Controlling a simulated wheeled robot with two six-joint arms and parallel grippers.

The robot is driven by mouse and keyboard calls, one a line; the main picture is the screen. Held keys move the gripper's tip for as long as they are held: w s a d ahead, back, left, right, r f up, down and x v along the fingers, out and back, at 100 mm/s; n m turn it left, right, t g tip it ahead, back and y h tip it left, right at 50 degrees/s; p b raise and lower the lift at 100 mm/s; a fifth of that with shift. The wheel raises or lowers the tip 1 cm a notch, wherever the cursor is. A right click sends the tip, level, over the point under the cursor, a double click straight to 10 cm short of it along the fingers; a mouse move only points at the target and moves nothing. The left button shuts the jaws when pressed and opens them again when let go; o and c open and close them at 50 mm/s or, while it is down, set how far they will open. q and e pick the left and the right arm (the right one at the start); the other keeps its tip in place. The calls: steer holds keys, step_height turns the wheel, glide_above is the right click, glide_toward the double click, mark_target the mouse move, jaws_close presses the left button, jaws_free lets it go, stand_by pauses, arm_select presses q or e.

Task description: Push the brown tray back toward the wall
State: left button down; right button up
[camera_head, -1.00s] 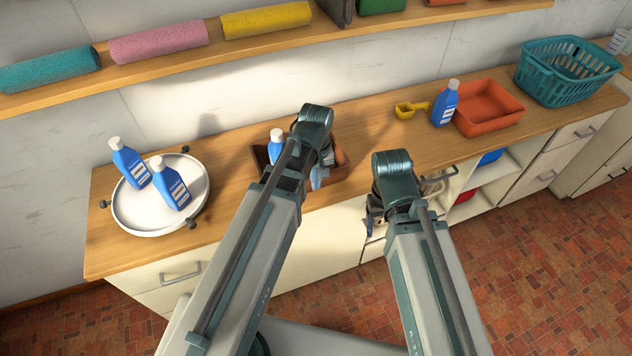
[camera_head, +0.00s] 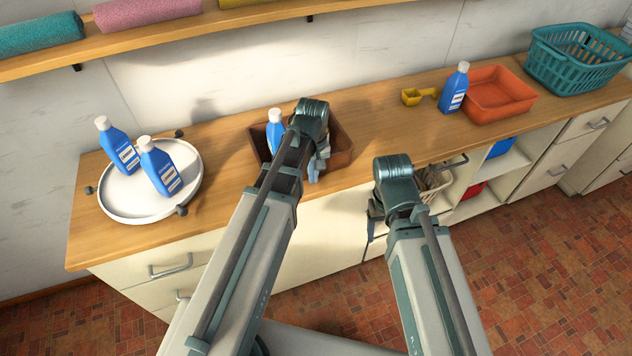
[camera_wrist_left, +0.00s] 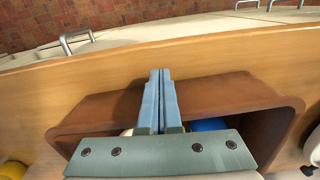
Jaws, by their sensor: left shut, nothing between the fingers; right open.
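The brown tray (camera_head: 342,146) stands on the wooden counter, left of centre, and partly hides behind my left arm. A blue bottle with a white cap (camera_head: 275,132) stands in it. My left gripper (camera_head: 316,172) is shut and empty at the tray's near side. In the left wrist view, its fingers (camera_wrist_left: 162,80) point down across the tray's near wall (camera_wrist_left: 235,95); I cannot tell whether they touch it. My right gripper (camera_head: 374,216) is open in front of the counter's front edge, mostly hidden by its arm.
A white round tray (camera_head: 118,207) with two blue bottles stands at left on the counter (camera_head: 395,125). To the right are a yellow scoop (camera_head: 413,97), another blue bottle (camera_head: 454,90), an orange tray (camera_head: 498,95) and a teal basket (camera_head: 572,65). Bare counter lies right of the brown tray.

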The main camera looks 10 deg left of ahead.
arm_select(q)
steer(key=w+a, duration=0.2)
steer(key=w, duration=0.2)
steer(key=w+a, duration=0.3)
steer(key=w, duration=0.2)
steer(key=w+a, duration=0.3)
steer(key=w, duration=0.1)
steer(key=shift+w, duration=0.15)
steer(key=shift+d, duration=0.1)
steer(key=shift+s+d, duration=0.2)
steer(key=shift+s, duration=0.4)
steer(key=shift+s+d, duration=0.3)
steer(key=shift+s, duration=0.25)
steer(key=shift+s+d, duration=0.3)
steer(key=shift+s, duration=0.25)
steer(key=shift+s+d+r+p, duration=0.2)
steer(key=shift+d+r+p, duration=0.05)
steer(key=shift+r+p, duration=0.25)
step_height(320, 180, up, 9)
steer(key=p, duration=0.9)
arm_select(e)
step_height(320, 180, up, 10)
steer(key=d, duration=0.1)
steer(key=shift+d, duration=0.15)
